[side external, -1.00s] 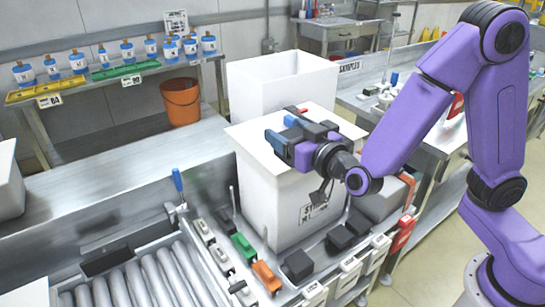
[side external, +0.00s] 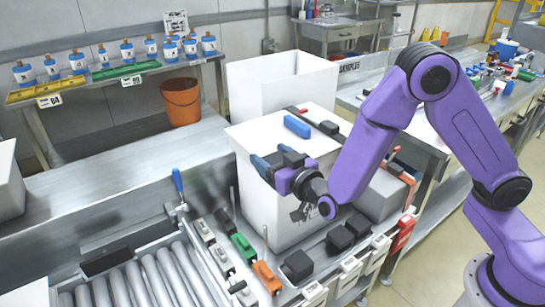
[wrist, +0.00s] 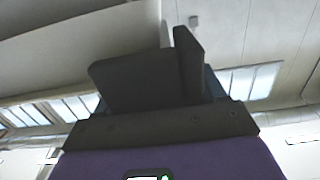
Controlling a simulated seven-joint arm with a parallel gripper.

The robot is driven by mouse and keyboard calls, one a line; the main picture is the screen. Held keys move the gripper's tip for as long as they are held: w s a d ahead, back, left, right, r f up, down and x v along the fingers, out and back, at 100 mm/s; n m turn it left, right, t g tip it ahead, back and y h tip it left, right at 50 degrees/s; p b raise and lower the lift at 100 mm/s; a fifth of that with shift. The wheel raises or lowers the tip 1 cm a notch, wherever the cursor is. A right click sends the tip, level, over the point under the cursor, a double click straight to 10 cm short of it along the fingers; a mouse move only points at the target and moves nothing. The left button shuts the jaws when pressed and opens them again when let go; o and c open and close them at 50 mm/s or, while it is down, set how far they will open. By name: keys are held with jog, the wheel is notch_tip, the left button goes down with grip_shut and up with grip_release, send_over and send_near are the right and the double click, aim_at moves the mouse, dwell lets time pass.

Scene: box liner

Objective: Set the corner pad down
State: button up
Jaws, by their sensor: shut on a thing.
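My gripper (side external: 275,167) is at the near side of the white box (side external: 272,205), level with its upper part. It is shut on a dark corner pad, which shows in the wrist view (wrist: 150,75) as a black angled piece standing up from the jaws. In the side view the pad is hard to tell apart from the dark fingers. I cannot tell whether the pad touches the box. A blue block (side external: 297,126) and a black block (side external: 328,128) lie at the top of the box.
Several black blocks (side external: 340,239) sit on the bench in front of the box, beside a green block (side external: 243,246) and an orange one (side external: 266,277). Rollers (side external: 150,281) run front left. Another open white box (side external: 282,82) stands behind.

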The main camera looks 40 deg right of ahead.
jog(key=shift+f, duration=0.15)
jog(key=o, duration=1)
jog(key=s+r, duration=0.1)
jog(key=s, duration=1.6)
jog(key=s+a+f+n+g+y, duration=0.2)
jog(key=s+a+f+g+y, duration=0.1)
jog(key=a+f+g+y, duration=0.25)
jog(key=s+a+r+n+g+y, duration=0.1)
jog(key=s+r+n+g+y, duration=0.1)
jog(key=s+n+g, duration=0.4)
jog(key=s+d+r+n+g+h, duration=0.1)
jog(key=s+d+r+g+h, duration=0.1)
jog(key=s+d+g, duration=0.3)
jog(key=shift+s+d+n, duration=0.3)
jog(key=shift+d, duration=0.05)
jog(key=d+n+h, duration=0.1)
jog(key=d, duration=0.3)
jog(key=s+d+r+n+h, duration=0.1)
jog(key=d+h, duration=0.1)
jog(key=d, duration=0.3)
jog(key=d+r+n+h, duration=0.1)
jog(key=d+h, duration=0.1)
jog(key=d, duration=0.2)
jog(key=shift+s+d+r+g, duration=0.15)
jog(key=shift+d+r+g, duration=0.05)
jog(key=shift+d+g, duration=0.2)
